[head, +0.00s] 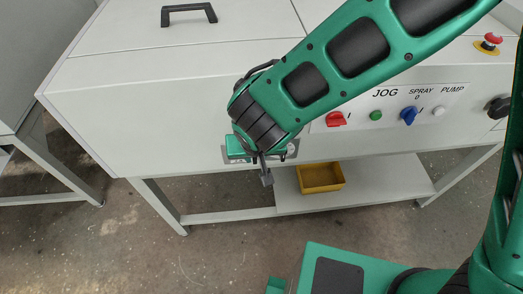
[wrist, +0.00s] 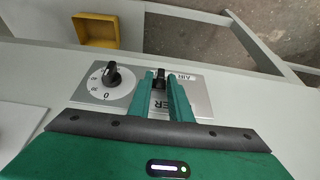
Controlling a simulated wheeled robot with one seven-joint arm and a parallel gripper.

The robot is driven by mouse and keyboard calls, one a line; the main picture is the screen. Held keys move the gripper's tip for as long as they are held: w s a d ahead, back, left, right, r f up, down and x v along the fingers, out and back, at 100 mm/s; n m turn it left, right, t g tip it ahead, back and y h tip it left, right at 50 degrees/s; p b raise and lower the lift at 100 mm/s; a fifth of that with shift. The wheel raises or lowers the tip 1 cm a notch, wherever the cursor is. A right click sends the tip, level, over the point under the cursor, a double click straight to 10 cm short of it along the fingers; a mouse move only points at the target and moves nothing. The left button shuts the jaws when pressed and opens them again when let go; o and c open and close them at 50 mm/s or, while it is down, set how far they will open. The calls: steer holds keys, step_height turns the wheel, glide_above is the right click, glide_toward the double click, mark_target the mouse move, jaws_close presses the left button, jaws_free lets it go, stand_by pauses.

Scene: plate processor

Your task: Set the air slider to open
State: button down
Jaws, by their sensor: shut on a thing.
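The air slider's small black knob (wrist: 160,77) stands on a grey metal panel (wrist: 202,104) in the wrist view. The panel carries the partly covered label AIR at its far end. My gripper (wrist: 165,82) has its two green fingers closed around the knob, hiding most of the slot and lettering. In the head view my gripper (head: 266,178) is at the front of the white machine, and the arm hides most of the panel (head: 292,149). I cannot tell the slider's exact setting.
A black rotary knob (wrist: 112,75) on a numbered dial sits beside the slider. A yellow bin (head: 322,188) stands on the lower shelf.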

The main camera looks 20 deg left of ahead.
steer(key=shift+w+d, duration=0.1)
steer(key=shift+d, duration=0.1)
steer(key=c, duration=1.8)
jaws_free()
steer(key=shift+d, duration=0.1)
steer(key=shift+c, duration=0.2)
steer(key=shift+r, duration=0.25)
steer(key=v, duration=1)
